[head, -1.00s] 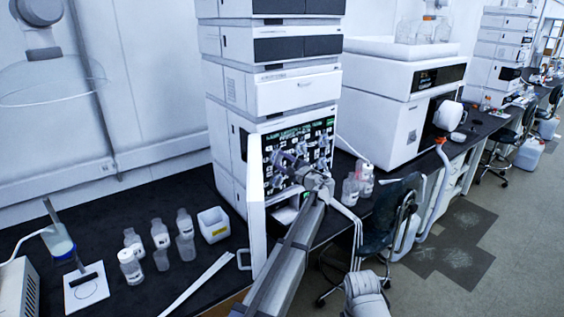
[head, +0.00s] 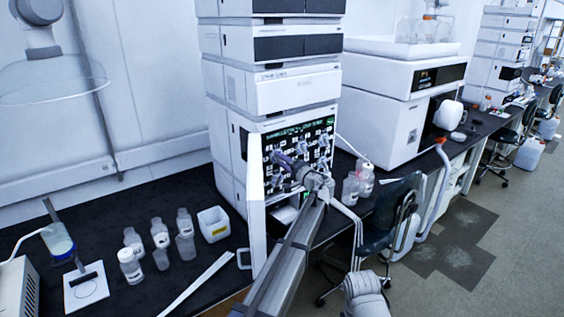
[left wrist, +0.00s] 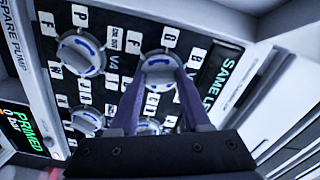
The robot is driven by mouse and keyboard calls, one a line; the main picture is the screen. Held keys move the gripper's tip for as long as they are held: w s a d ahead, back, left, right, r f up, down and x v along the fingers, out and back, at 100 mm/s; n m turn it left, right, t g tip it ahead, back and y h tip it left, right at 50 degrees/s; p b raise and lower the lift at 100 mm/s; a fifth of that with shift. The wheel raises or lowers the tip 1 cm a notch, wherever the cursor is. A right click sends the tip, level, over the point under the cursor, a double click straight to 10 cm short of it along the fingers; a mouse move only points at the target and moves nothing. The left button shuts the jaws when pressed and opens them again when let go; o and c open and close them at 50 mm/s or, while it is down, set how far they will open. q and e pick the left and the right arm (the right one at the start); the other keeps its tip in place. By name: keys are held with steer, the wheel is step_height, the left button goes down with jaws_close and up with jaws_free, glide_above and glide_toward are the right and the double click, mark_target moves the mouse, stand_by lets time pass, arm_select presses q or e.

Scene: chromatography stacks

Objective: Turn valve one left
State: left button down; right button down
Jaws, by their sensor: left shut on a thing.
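The valve panel (head: 322,135) is a black face with several round white knobs and small white letter tags, set in the white instrument stack. My left gripper (left wrist: 160,74) has its two purple fingers on either side of a white valve knob (left wrist: 158,60) with a blue mark, and is shut on it. In the head view the left gripper (head: 277,157) reaches the panel's left part. Another knob (left wrist: 82,54) is to the left, and a lower-left knob (left wrist: 88,120) is below that. A further knob is partly hidden behind the fingers. I cannot read which knob is valve one.
An open white door (head: 256,205) stands at the panel's left edge. Several bottles (head: 160,235) and a white bin (head: 213,224) are on the black bench to the left. More bottles (head: 351,187) stand right of the stack. A dark chair (head: 393,220) is at the bench.

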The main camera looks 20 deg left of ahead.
arm_select(q)
steer(key=shift+f+n, duration=0.1)
steer(key=shift+n, duration=1)
steer(key=shift+c, duration=1.8)
jaws_free()
steer(key=shift+s+d, duration=0.1)
steer(key=v, duration=0.7)
steer(key=shift+s+d, duration=0.15)
steer(key=shift+d, duration=0.1)
